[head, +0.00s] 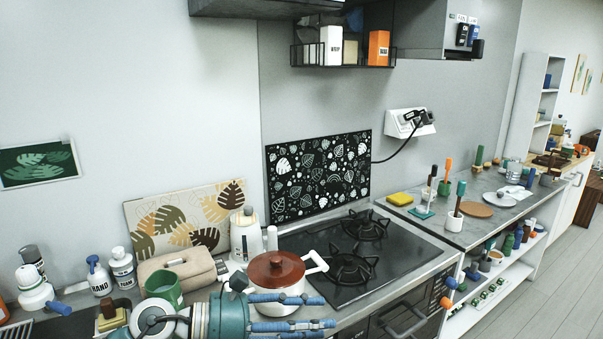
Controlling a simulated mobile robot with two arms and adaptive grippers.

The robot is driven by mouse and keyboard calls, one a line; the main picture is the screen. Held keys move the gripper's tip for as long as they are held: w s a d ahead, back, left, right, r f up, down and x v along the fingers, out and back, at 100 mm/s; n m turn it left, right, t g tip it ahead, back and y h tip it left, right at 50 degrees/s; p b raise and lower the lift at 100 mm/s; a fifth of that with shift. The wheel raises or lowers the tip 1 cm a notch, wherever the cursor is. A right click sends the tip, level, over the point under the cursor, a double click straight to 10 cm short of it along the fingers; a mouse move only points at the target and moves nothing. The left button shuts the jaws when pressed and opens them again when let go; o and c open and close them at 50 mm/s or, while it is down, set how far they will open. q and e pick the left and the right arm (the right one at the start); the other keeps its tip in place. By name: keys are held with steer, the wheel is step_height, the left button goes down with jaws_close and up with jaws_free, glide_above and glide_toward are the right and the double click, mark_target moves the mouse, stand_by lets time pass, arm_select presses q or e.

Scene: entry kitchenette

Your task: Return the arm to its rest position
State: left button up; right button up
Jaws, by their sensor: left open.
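My left gripper (328,311) reaches in at the bottom, with its teal body and blue fingers pointing right. The fingers are apart and nothing shows between them. They overlap the lower part of a white pot (273,284) with a brown lid in the picture; I cannot tell whether they touch it. The pot stands at the left side of the black gas hob (395,260). My right gripper is not in view.
A green cup (163,288), a beige case (180,268) and several bottles crowd the counter at left. A wire rack (343,53) hangs above the hob. A yellow sponge (400,199) and utensil cups stand on the right counter.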

arm_select(q)
step_height(320, 180, up, 9)
steer(key=w+n+t+h, duration=0.1)
steer(key=n+t+h, duration=0.2)
steer(key=n+t, duration=0.5)
steer(key=w+a+n+t+y, duration=0.4)
steer(key=a+n+t+y, duration=0.5)
steer(key=n, duration=0.5)
steer(key=s+a+f+n+g+y, duration=0.3)
steer(key=a+f+n+y, duration=0.2)
steer(key=a+f+n, duration=0.4)
steer(key=s+a+f+n+g+y, duration=0.3)
steer(key=a+f+n+y, duration=0.25)
steer(key=f, duration=0.55)
steer(key=s+d+f+n+g+h, duration=0.1)
steer(key=s+f+n+g, duration=0.2)
steer(key=s+f+g, duration=0.65)
steer(key=s+f+n+g+h, duration=0.1)
steer(key=s+f+n+g, duration=0.15)
steer(key=s+f, duration=1.15)
steer(key=f, duration=0.8)
steer(key=s+f, duration=0.3)
steer(key=f, duration=0.8)
steer(key=s+a+f+g+b, duration=0.1)
steer(key=s+a+f, duration=0.2)
steer(key=s+f, duration=1.4)
steer(key=shift+s+f+g+y, duration=0.3)
steer(key=shift+f+g+y, duration=0.05)
steer(key=shift+f+g, duration=0.05)
